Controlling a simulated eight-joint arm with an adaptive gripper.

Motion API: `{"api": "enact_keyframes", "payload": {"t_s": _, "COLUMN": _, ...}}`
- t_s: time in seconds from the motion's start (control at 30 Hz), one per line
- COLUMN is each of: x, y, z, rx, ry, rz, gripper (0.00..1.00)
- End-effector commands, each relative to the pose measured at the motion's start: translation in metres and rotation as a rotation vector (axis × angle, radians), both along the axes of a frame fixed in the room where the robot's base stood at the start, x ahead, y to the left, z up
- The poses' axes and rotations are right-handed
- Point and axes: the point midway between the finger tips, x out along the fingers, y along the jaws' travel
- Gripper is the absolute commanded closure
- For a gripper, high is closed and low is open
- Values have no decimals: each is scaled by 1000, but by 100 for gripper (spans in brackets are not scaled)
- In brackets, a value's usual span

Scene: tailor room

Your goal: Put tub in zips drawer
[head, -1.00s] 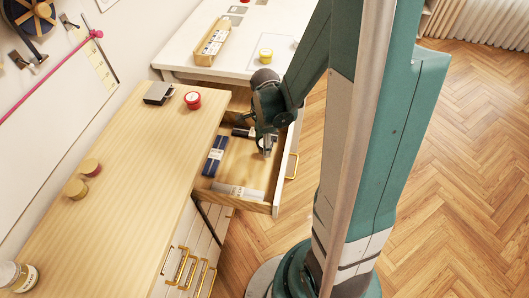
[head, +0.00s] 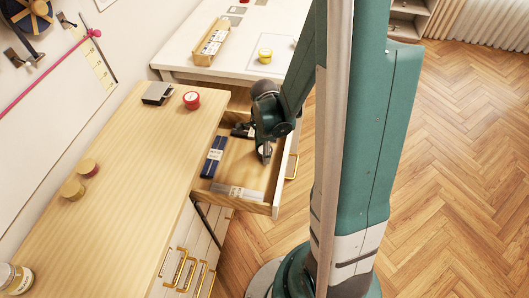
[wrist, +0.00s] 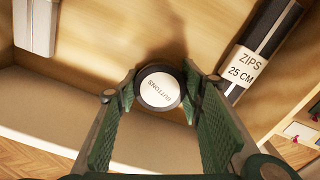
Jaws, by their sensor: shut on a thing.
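My gripper (head: 264,155) is inside the open wooden drawer (head: 236,203), pointing down. In the wrist view, my gripper (wrist: 160,92) is shut on a round tub (wrist: 159,88) with a dark rim and a white lid reading BUTTONS. In the head view the tub is mostly hidden by the gripper. A dark packet labelled ZIPS 25 CM (wrist: 250,55) lies in the drawer, right of the tub in the wrist view; a dark blue packet (head: 213,158) lies at the drawer's left in the head view. I cannot tell whether the tub touches the drawer floor.
The counter (head: 140,175) left of the drawer holds a red tub (head: 192,100) and several other items. A yellow tub (head: 265,55) stands on the white table (head: 215,72).

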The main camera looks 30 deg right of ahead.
Motion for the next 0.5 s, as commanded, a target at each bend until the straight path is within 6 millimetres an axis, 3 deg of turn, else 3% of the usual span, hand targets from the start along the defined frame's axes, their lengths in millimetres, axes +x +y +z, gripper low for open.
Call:
{"api": "enact_keyframes", "payload": {"t_s": 0.43, "x": 0, "y": 0, "z": -4, "rx": 0, "ry": 0, "rz": 0, "gripper": 74}}
{"api": "enact_keyframes", "payload": {"t_s": 0.47, "x": 0, "y": 0, "z": -4, "rx": 0, "ry": 0, "rz": 0, "gripper": 59}}
{"api": "enact_keyframes", "payload": {"t_s": 0.5, "x": 0, "y": 0, "z": -3, "rx": 0, "ry": 0, "rz": 0, "gripper": 54}}
